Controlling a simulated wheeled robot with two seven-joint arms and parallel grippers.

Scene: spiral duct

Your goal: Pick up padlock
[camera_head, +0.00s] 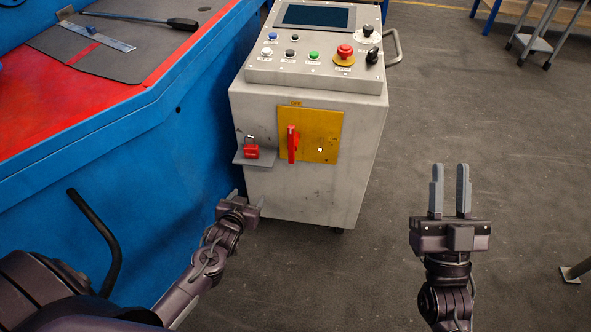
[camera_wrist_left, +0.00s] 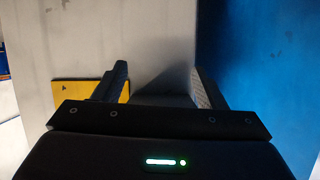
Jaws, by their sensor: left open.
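The red padlock (camera_head: 251,150) with its shackle upward sits on a small grey shelf (camera_head: 243,160) on the left of the cabinet's front face. My left gripper (camera_head: 248,198) is open, below the shelf and apart from the padlock. In the left wrist view, the open left fingers (camera_wrist_left: 162,85) face the cabinet's grey front, with a dark grey shape between them. I cannot make out the padlock there. My right gripper (camera_head: 450,190) is open and empty over the floor, to the right of the cabinet.
The grey control cabinet (camera_head: 310,200) carries a yellow panel (camera_head: 325,130) with a red rotary handle (camera_head: 292,144), right of the padlock. A blue machine (camera_head: 150,150) stands close on the left. The grey floor (camera_head: 530,150) on the right is mostly clear.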

